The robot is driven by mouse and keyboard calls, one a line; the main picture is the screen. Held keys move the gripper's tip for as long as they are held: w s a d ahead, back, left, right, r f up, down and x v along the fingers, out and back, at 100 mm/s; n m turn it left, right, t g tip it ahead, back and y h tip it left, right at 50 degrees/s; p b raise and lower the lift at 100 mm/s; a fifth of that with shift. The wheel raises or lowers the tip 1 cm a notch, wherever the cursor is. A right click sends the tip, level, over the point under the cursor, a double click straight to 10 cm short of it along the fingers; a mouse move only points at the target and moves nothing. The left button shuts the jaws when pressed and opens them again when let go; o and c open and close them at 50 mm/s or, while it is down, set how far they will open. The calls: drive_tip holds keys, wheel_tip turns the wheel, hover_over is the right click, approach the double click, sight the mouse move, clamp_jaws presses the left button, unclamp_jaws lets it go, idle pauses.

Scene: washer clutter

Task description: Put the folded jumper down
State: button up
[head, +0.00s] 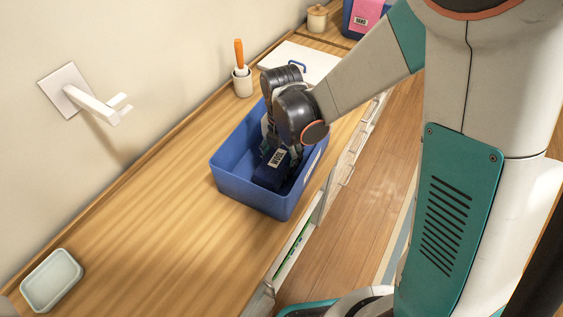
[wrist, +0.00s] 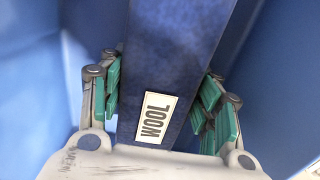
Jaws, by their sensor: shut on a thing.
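The folded jumper (wrist: 173,60) is a dark blue block with a white label reading WOOL. My gripper (wrist: 160,100) has its green-padded fingers on both sides of it and is shut on it. In the head view the jumper (head: 268,178) is inside a blue bin (head: 236,187) on the wooden counter, with my gripper (head: 278,150) reaching down into the bin from above. The bin's blue walls surround the jumper in the wrist view. Whether the jumper touches the bin's floor cannot be told.
A white pot with an orange-handled tool (head: 242,80) stands behind the bin, near a white board (head: 300,60). Another blue bin with a pink item (head: 368,15) is at the far end. A pale dish (head: 51,281) sits at the near left. The counter between is clear.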

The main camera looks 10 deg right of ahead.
sight(281, 152)
drive_tip(key=shift+f, duration=0.2)
drive_tip(key=shift+f, duration=0.15)
drive_tip(key=o, duration=1.4)
drive_tip(key=shift+r, duration=0.2)
wheel_tip(281, 152, up, 12)
drive_tip(key=p, duration=0.3)
drive_tip(key=shift+p, duration=0.35)
